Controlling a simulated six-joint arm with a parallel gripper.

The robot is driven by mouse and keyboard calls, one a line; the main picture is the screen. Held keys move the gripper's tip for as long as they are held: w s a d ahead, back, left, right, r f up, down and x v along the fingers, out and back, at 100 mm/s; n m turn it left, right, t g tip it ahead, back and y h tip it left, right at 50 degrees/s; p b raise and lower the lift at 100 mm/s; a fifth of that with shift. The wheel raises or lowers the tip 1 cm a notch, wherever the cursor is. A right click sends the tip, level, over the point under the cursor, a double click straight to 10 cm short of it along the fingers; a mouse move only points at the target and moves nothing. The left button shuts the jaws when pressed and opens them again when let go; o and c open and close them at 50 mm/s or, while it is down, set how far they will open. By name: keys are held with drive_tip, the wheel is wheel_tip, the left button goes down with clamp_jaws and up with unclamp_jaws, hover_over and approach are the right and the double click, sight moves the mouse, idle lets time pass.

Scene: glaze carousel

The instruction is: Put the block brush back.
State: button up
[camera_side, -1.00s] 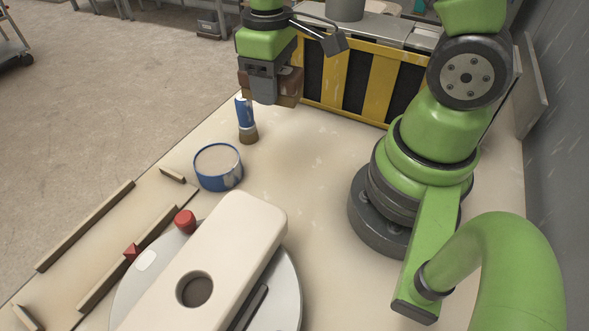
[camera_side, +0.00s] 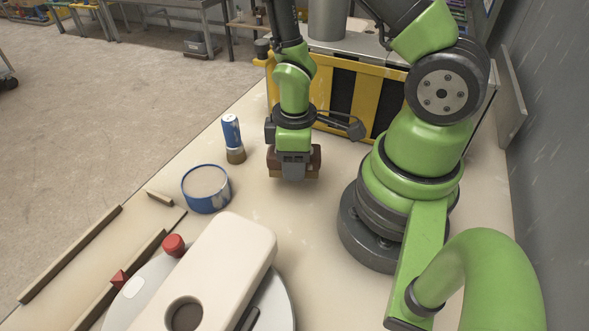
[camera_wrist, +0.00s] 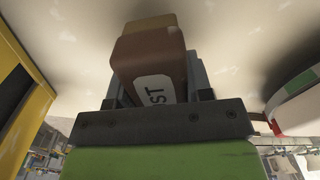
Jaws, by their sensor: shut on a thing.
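The block brush (camera_side: 315,158) is a brown block with a tan lower part, held crosswise in my gripper (camera_side: 293,172). Its ends stick out on both sides of the jaws in the side view. In the wrist view the brush (camera_wrist: 150,50) sits between the jaws of my gripper (camera_wrist: 158,85), with a white label reading "ST" partly hidden. The brush is low over the bench (camera_side: 300,215); I cannot tell whether it touches.
A blue-and-white cylinder on a brown base (camera_side: 232,138) and a blue-rimmed tub (camera_side: 206,188) stand left of my gripper. In front are a cream housing (camera_side: 215,265) over a round plate, a red knob (camera_side: 173,245) and wooden strips (camera_side: 70,253). A yellow-black barrier (camera_side: 345,92) stands behind.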

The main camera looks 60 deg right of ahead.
drive_tip(key=shift+f, duration=1.5)
drive_tip(key=shift+f, duration=0.15)
drive_tip(key=o, duration=1)
drive_tip(key=shift+o, duration=0.2)
